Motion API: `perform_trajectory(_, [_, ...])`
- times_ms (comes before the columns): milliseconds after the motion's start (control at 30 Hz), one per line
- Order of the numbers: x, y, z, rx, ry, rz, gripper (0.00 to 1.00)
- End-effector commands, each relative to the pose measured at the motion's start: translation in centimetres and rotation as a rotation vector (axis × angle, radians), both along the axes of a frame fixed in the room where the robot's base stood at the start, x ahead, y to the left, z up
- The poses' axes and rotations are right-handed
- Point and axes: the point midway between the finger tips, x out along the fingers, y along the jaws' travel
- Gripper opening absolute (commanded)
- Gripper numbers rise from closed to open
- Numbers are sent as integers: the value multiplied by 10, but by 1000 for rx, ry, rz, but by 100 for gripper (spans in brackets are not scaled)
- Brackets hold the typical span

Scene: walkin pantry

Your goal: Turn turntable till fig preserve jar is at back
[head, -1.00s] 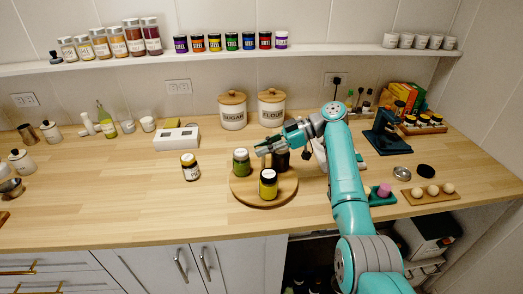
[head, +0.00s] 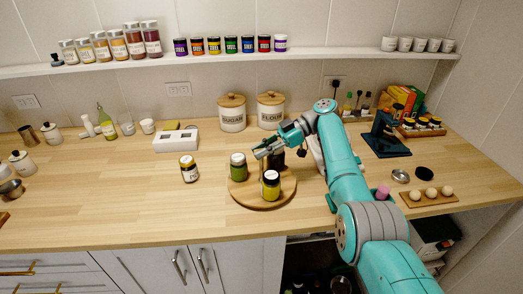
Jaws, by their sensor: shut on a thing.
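The round wooden turntable (head: 250,197) lies on the counter and bears three jars. A green jar (head: 238,167) stands at its left, a yellow-green jar with a black lid (head: 271,187) at its front, and a dark jar (head: 278,160) at its back right. I cannot read the labels to tell which is the fig preserve. My gripper (head: 264,152) reaches in from the right over the back of the turntable. It appears shut on the dark jar, whose upper part it partly hides.
An egg tray (head: 430,198) lies at right.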

Motion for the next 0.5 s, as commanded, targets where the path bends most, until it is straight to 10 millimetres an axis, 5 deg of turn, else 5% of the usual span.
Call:
perform_trajectory(200, [0,-1,-1,-3,2,0,0])
perform_trajectory(233, [0,-1,-2,-3,2,0,24])
perform_trajectory(300, [0,-1,-2,-2,3,0,41])
perform_trajectory(500, [0,0,-1,-2,1,-1,42])
